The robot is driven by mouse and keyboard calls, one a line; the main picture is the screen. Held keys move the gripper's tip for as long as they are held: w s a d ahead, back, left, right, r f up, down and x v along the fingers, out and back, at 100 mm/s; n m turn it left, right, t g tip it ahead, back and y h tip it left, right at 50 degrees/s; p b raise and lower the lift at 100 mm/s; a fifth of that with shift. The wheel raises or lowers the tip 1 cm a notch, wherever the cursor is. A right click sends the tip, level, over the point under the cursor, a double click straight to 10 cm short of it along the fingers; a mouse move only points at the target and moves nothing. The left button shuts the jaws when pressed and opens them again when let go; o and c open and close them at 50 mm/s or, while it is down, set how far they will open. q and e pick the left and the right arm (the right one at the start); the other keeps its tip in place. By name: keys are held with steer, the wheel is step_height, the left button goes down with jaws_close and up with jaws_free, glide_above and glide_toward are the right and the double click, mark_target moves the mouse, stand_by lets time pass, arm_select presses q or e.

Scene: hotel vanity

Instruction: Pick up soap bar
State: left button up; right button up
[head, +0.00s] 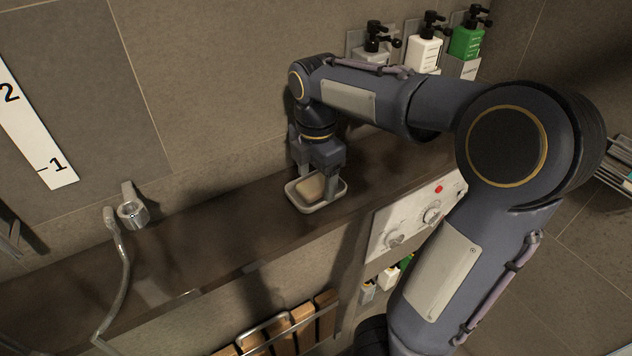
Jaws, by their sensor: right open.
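A tan soap bar (311,188) lies in a small white soap dish (302,206) on the dark counter ledge. My right gripper (318,183) points down over the dish with its jaws open. Its fingers are at the left and right of the soap, close to it. The right finger reaches down to about the dish's rim. I cannot tell whether either finger touches the soap. The gripper hides the upper part of the soap and the back of the dish. My left gripper does not show.
Pump bottles (424,55) stand in wall holders behind my right arm. A control panel (415,217) with knobs is on the front below the ledge. A metal faucet (131,208) with a hose is at the left. The ledge (232,232) left of the dish is clear.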

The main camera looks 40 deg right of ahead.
steer(key=shift+s+f, duration=0.1)
steer(key=shift+f, duration=0.15)
steer(key=shift+c, duration=0.5)
steer(key=shift+s+a, duration=0.1)
steer(key=shift+s, duration=0.05)
steer(key=c, duration=1)
